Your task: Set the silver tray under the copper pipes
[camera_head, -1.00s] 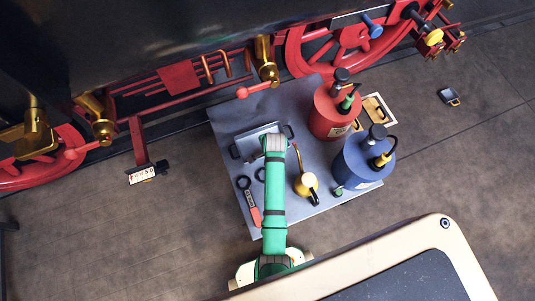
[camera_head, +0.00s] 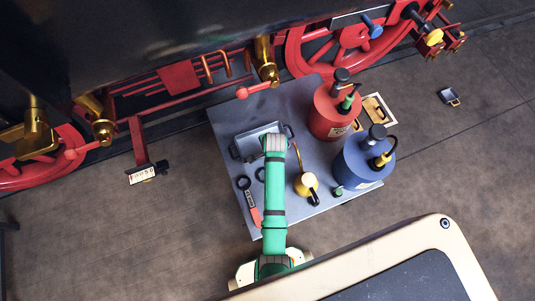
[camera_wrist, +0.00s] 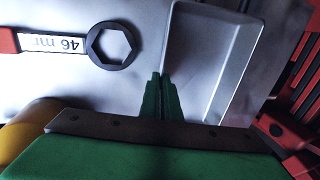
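The silver tray (camera_head: 268,130), a shallow rectangular pan with dark handles at its ends, is at the upper left part of the grey work surface. In the wrist view the tray (camera_wrist: 215,60) fills the upper middle. My gripper (camera_wrist: 161,78) has its two green fingers close together at the tray's near wall, with the rim running down between them; it looks shut on that rim. In the head view my green arm hides the fingers. The copper pipes (camera_head: 215,66) are bent tubes under the dark engine body, beyond the tray. I cannot tell whether the tray touches the surface.
A red can (camera_head: 330,115) and a blue can (camera_head: 362,165) stand right of the tray. A brass fitting with a red lever (camera_head: 266,65) hangs right of the pipes. Red wheels flank the area.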

